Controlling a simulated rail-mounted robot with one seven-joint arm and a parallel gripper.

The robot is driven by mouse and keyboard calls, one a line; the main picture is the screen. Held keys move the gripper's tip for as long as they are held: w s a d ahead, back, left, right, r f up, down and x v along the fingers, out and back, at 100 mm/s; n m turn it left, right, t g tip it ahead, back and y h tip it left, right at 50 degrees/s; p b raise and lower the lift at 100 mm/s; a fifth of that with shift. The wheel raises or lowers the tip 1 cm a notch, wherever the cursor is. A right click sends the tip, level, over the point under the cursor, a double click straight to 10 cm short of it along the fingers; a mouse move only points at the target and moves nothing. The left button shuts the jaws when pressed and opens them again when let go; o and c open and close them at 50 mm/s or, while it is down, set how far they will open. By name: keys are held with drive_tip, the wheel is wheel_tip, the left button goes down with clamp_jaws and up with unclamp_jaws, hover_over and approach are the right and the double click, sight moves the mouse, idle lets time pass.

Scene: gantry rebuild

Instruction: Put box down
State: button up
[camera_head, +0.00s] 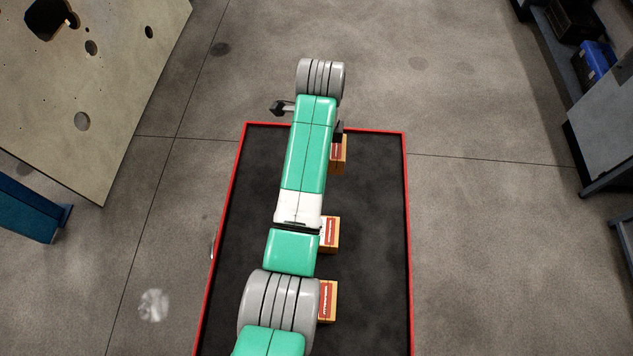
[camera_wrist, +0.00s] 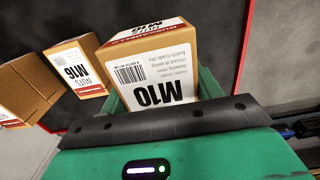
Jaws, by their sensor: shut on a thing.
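In the head view my arm hides most of the gripper; a box at the far end of the row (camera_head: 339,158), half covered by the arm, appears to be this one. The black mat with a red border (camera_head: 370,230) lies below. I cannot tell whether the held box touches the mat.
A box marked M16 (camera_wrist: 75,72) stands beside the held box, and another box (camera_wrist: 28,98) lies beyond it. The head view shows two boxes, a middle one (camera_head: 330,236) and a near one (camera_head: 328,302). The mat's right side is clear. A perforated panel (camera_head: 90,90) stands left.

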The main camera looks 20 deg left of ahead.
wheel_tip(320, 180, down, 10)
drive_tip(key=shift+r+b, duration=0.15)
drive_tip(key=shift+b, duration=0.5)
drive_tip(key=o, duration=1.3)
wheel_tip(320, 180, up, 12)
drive_tip(key=shift+p, duration=0.8)
